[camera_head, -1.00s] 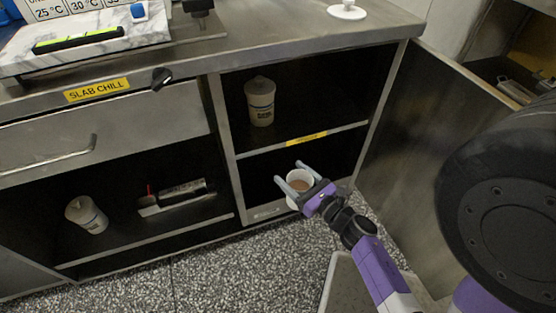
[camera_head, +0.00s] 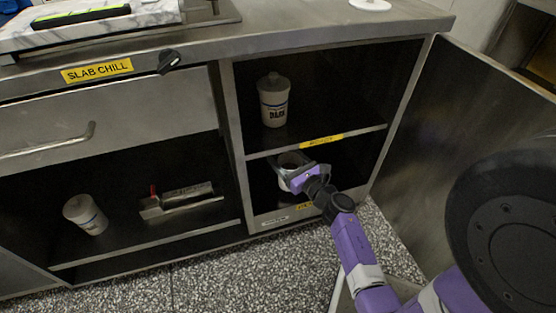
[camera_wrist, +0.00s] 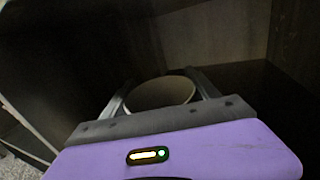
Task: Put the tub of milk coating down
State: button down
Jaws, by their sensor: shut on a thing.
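The tub of milk coating (camera_head: 285,184) is a pale open-topped tub inside the lower right compartment of the cabinet, partly hidden by my gripper. In the wrist view its round rim (camera_wrist: 162,92) shows between the two fingers. My gripper (camera_head: 290,161) is purple and grey and is shut on the tub, with one finger on each side. In the wrist view my gripper (camera_wrist: 160,90) reaches into the dark compartment. I cannot tell whether the tub's base touches the compartment floor.
A lidded tub marked dark (camera_head: 273,101) stands on the shelf above (camera_head: 330,138). The open cabinet door (camera_head: 440,140) stands to the right of my arm.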

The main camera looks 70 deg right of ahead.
aim_at(283, 164)
jog(key=x, duration=0.3)
jog(key=shift+w+d, duration=0.2)
jog(key=shift+f+b, duration=1.4)
jog(key=shift+f, duration=0.25)
jog(key=shift+f, duration=0.2)
jog(key=shift+c, duration=1)
grip_release()
